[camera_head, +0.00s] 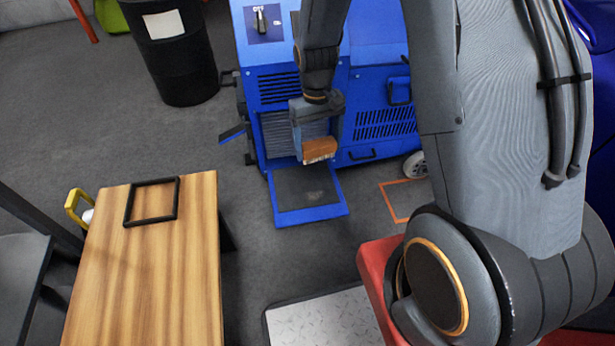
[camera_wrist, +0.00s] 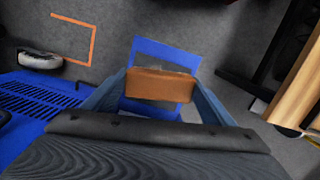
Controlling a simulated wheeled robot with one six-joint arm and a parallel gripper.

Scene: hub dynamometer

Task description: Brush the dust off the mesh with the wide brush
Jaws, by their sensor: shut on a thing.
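The wide brush (camera_head: 320,149) has a brown wooden block with a pale bristle edge below it in the head view. My gripper (camera_head: 318,138) is shut on its block, and the block spans between the two fingers in the wrist view (camera_wrist: 160,85). The mesh (camera_head: 296,186) is a dark panel in a blue frame, lowered like a flap at the foot of the blue machine. A faint brownish patch shows on the mesh. The brush is over the mesh's far edge in the head view; I cannot tell whether it touches. In the wrist view the brush hides much of the mesh.
The blue machine (camera_head: 375,95) with louvres and a dial stands behind the mesh. A black drum (camera_head: 180,60) stands at back left. Grey floor lies between.

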